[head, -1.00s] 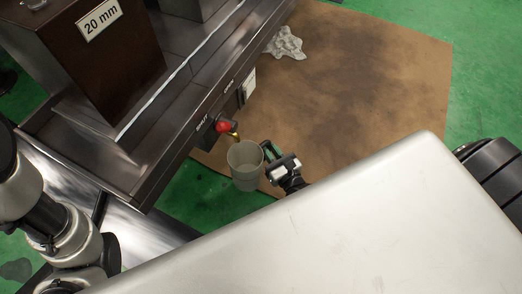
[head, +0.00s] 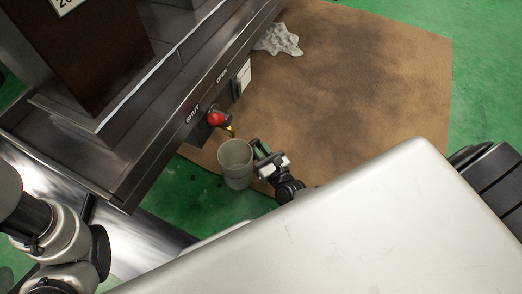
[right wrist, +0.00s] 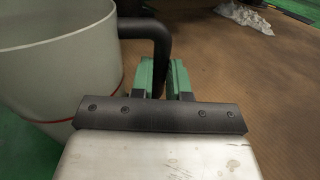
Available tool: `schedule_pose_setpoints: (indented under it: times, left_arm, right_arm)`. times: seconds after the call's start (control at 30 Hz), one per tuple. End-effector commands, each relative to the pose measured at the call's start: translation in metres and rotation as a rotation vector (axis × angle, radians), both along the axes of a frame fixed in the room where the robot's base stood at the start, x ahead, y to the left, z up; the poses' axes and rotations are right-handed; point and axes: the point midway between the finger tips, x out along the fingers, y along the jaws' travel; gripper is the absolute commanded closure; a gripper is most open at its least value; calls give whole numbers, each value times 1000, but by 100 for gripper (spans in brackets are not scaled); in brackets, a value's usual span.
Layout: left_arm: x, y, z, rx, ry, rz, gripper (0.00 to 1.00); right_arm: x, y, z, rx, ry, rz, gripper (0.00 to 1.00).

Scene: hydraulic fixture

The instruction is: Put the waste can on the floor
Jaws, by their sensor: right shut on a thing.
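The waste can (head: 237,166) is a grey-green open bucket. It hangs in my right gripper (head: 262,157), just in front of the metal fixture and below its red knob. In the right wrist view the can (right wrist: 45,70) fills the left side. Its dark handle (right wrist: 150,42) runs between the green fingers of my right gripper (right wrist: 163,75), which are shut on it. The can looks upright. I cannot tell whether its bottom touches the floor. My left gripper is not in view; only part of my left arm shows at the lower left.
The metal fixture (head: 150,140) with a red knob (head: 216,118) and yellowish spout stands to the left of the can. A brown mat (head: 350,90) covers much of the green floor (head: 200,190). A crumpled grey cloth (head: 280,40) lies at the mat's far edge.

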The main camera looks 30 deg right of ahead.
Motion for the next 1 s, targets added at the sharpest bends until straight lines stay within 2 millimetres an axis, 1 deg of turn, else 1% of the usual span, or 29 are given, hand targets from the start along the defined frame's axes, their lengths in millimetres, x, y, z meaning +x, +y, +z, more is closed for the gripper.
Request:
schedule_pose_setpoints:
  times: [0.03,0.1,0.2,0.43,0.53,0.67,0.8,0.9,1.0]
  left_arm:
    - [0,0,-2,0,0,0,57]
    - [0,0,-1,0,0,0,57]
    - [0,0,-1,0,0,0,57]
    - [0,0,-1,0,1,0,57]
    - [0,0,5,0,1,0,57]
    - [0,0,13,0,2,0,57]
    - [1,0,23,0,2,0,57]
    - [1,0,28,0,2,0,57]
    - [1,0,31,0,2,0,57]
  right_arm:
    - [0,0,-2,0,0,0,83]
    - [0,0,-1,0,1,0,72]
    - [0,0,-1,0,1,0,59]
    - [0,0,-1,0,0,0,59]
    - [0,0,4,0,0,0,59]
    - [-20,-2,4,0,5,0,59]
    - [-45,-4,4,-2,4,0,59]
    - [-60,-5,4,0,3,0,59]
    - [-70,-5,3,-1,1,0,59]
